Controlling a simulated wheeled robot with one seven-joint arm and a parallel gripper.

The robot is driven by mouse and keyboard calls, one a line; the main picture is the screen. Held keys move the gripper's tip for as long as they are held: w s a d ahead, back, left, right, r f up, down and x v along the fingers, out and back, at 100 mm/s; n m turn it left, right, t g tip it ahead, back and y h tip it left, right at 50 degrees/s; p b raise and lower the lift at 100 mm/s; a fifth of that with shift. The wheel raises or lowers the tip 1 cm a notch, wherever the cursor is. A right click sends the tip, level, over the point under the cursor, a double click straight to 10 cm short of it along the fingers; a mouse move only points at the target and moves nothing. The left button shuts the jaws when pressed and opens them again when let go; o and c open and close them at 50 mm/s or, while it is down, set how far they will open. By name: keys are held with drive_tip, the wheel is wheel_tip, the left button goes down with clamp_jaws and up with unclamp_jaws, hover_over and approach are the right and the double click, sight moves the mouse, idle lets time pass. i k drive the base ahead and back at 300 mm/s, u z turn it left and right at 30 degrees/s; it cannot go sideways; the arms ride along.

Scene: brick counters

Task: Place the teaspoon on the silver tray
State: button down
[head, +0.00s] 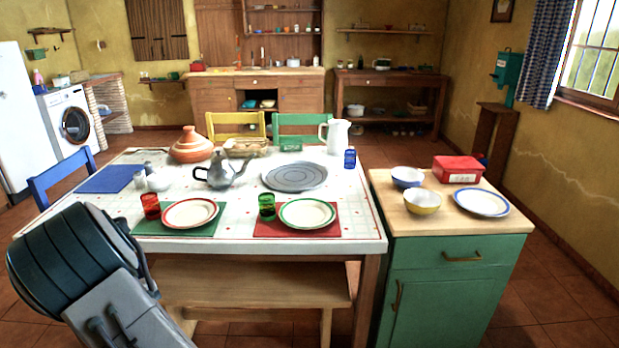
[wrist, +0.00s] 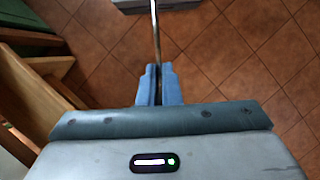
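The silver tray (head: 295,177) is a round grey disc lying flat on the white tiled table, behind the right place setting. In the wrist view my gripper (wrist: 158,88) is shut on a thin metal handle, which I take to be the teaspoon (wrist: 156,35). The spoon extends away from the fingers towards the top of the picture, over tiled floor. Its far end is not clear. The head view shows my arm at the lower left, but not the fingers or the spoon. The gripper is away from the tray.
The table (head: 365,228) also holds a grey teapot (head: 222,172), a white jug (head: 337,136), a blue glass (head: 350,158), a clay tagine (head: 191,146) and two plates with glasses. A wooden bench (head: 250,283) stands at its front. A green cabinet (head: 450,285) adjoins on the right.

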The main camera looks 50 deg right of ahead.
sight(292, 183)
drive_tip(key=z, duration=1.1)
